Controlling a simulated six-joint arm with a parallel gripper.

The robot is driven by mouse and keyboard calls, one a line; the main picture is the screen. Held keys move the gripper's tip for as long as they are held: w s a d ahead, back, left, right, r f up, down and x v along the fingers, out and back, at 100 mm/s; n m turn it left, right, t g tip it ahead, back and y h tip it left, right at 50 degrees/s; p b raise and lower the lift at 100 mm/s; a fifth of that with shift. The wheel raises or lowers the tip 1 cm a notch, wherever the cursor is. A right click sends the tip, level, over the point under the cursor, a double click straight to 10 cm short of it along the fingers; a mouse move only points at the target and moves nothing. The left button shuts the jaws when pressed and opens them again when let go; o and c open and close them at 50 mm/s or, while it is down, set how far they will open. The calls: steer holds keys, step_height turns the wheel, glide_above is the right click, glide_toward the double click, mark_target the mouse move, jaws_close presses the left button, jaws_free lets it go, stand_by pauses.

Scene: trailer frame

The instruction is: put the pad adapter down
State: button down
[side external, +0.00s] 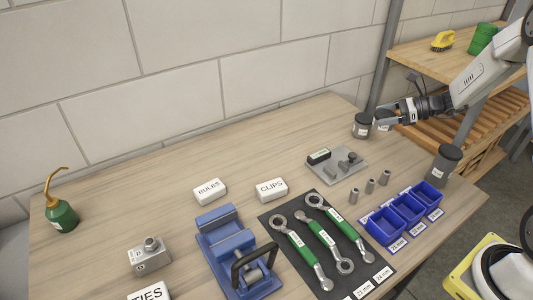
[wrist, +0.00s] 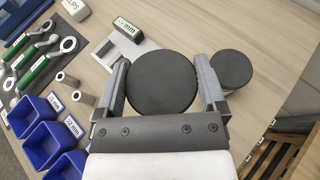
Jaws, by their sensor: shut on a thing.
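The pad adapter is a dark, round-topped cylinder (wrist: 162,83) between the two fingers of my gripper (wrist: 164,92) in the wrist view. The fingers touch it on its left and right sides, and its flat black top faces the camera. In the side view my gripper (side external: 384,118) is at the back right of the bench, with the dark cylinder partly hidden by the fingers. Its top looks larger than the similar cylinder (wrist: 232,68) beside it. I cannot tell clearly whether its underside touches the bench.
A similar dark cylinder (side external: 362,124) stands close by, and another (side external: 446,165) stands near the right edge. A grey plate (side external: 346,174) with parts lies left of my gripper. Small sockets (side external: 371,186) and blue bins (side external: 408,209) are in front. Bare wood lies toward the wall.

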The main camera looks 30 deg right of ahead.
steer(key=w+a+r, duration=0.1)
steer(key=w+a, duration=0.1)
steer(key=a, duration=1.4)
steer(key=w+a+r+n+g+y, duration=0.1)
steer(key=w+a, duration=0.1)
steer(key=a, duration=1.5)
steer(key=shift+r, duration=0.25)
steer(key=w+a+f, duration=0.1)
steer(key=w+f, duration=0.1)
steer(key=w, duration=0.2)
steer(key=w+f, duration=0.3)
steer(key=w, duration=0.1)
steer(key=w+a+f, duration=0.1)
steer(key=w+f, duration=0.2)
steer(key=w, duration=0.1)
steer(key=shift+w+a+f, duration=0.2)
steer(key=shift+a+f, duration=0.05)
steer(key=shift+a, duration=0.1)
steer(key=shift+w+f, duration=0.35)
steer(key=shift+f, duration=0.05)
steer(key=shift+w+a+f, duration=0.1)
steer(key=shift+w+f, duration=0.15)
steer(key=shift+f, duration=1.55)
